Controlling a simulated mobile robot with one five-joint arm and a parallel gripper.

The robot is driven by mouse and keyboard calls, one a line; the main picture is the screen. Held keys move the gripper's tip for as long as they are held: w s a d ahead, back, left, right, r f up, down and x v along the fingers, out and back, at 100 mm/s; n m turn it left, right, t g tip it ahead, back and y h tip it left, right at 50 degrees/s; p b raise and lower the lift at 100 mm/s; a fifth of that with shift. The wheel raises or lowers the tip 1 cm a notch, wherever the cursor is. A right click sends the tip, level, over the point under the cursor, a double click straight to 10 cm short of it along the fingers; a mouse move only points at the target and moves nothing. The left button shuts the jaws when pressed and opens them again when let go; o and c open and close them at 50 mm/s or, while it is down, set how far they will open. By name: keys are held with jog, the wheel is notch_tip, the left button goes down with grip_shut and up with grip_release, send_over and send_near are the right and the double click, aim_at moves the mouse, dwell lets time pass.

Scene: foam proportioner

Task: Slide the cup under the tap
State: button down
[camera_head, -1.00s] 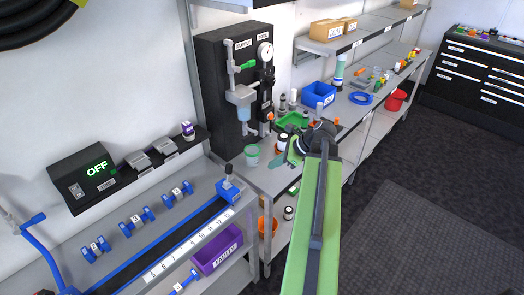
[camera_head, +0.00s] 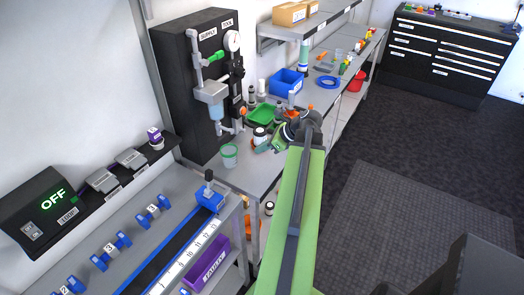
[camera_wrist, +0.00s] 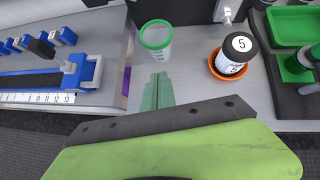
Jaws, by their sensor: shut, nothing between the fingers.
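The cup (camera_head: 229,155) is clear with a green rim and stands upright on the grey bench in front of the black proportioner panel (camera_head: 180,85). It also shows in the wrist view (camera_wrist: 157,42), just beyond my fingertips. My gripper (camera_head: 262,147) is shut and empty, right of the cup in the head view. In the wrist view its green fingers (camera_wrist: 158,84) point at the cup with a small gap.
A white bottle marked 5 (camera_wrist: 237,50) stands in an orange dish (camera_wrist: 222,66) right of the cup in the wrist view. A green tray (camera_wrist: 292,25) lies farther right. A blue slide rail with a scale (camera_wrist: 40,86) is at left. Bare bench lies between cup and bottle.

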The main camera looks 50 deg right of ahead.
aim_at(236, 154)
jog(key=b+x, duration=0.3)
jog(key=x, duration=0.3)
jog(key=shift+s+f+b, duration=0.1)
jog(key=shift+f+b, duration=0.25)
jog(key=w, duration=0.2)
jog(key=w+a+r+p, duration=0.1)
jog(key=shift+w, duration=0.3)
